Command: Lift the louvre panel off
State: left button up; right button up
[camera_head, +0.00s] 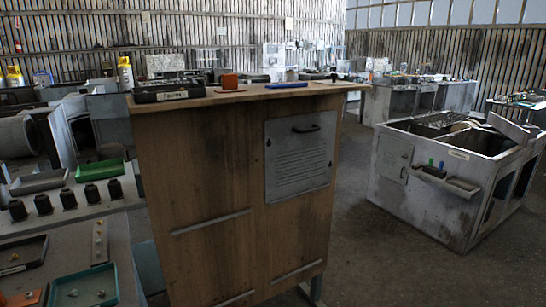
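The louvre panel (300,165) is a grey, worn, roughly square plate with rows of slots. It sits upright on the upper right of the front face of a tall wooden housing (200,150). A dark bar handle (306,129) is near the panel's top edge. Small dark marks show at the panel's left and right sides; I cannot tell whether they are fasteners. The panel appears flush against the wood. Neither of my grippers is in view.
On the housing's top lie a black labelled tray (168,91), an orange block (230,81) and a blue bar (286,85). A bench with trays (100,169) and dark cylinders stands at the left. A grey open-topped cabinet (420,195) stands at the right, with clear floor between.

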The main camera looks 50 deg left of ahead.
aim_at(299, 149)
jog(key=u, duration=1.3)
jog(key=i+l+u, duration=0.2)
jog(key=i+l, duration=0.55)
jog(key=i, duration=0.05)
